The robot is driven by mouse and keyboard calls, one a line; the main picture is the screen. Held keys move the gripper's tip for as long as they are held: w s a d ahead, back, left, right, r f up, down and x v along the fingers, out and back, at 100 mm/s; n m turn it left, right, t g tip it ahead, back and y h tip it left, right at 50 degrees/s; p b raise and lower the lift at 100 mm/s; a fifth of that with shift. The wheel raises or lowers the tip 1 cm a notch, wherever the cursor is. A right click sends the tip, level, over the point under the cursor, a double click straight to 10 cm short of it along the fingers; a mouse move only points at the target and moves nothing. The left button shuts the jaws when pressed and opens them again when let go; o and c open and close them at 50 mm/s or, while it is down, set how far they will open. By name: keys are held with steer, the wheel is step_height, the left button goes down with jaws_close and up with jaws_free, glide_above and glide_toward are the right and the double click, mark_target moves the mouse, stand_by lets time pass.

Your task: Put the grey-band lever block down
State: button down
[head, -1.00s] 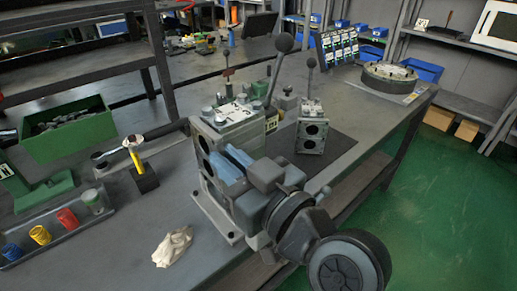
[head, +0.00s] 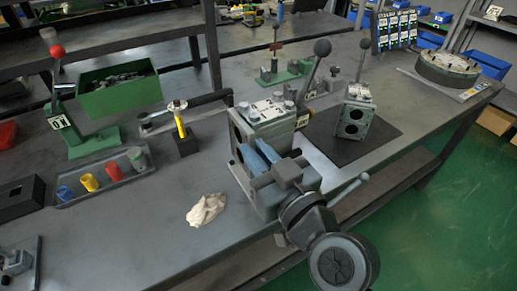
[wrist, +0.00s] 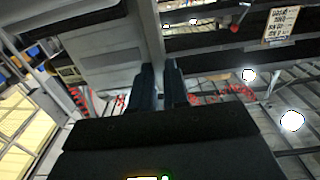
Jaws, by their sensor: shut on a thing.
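The grey-band lever block (head: 268,112) is the nearer of two grey lever blocks in the head view. It stands upright, with bolts on top, round ports in front and a lever with a dark ball rising to the right. I cannot make out a grey band. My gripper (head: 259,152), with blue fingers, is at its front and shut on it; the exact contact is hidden. Its base is at the bench surface; I cannot tell whether it touches. In the wrist view my gripper's fingers (wrist: 161,84) are close together, and the block is not clear there.
A second lever block (head: 354,118) stands close on the right, on a dark mat (head: 385,132). A white cloth (head: 206,209) lies in front to the left. A yellow-handled tool (head: 181,126), green bin (head: 120,92) and cup tray (head: 95,192) are farther left. The bench front is mostly clear.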

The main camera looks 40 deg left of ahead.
steer(key=shift+r, duration=0.1)
steer(key=c, duration=1.5)
jaws_free()
steer(key=o, duration=0.4)
steer(key=b+v, duration=0.2)
steer(key=v, duration=1)
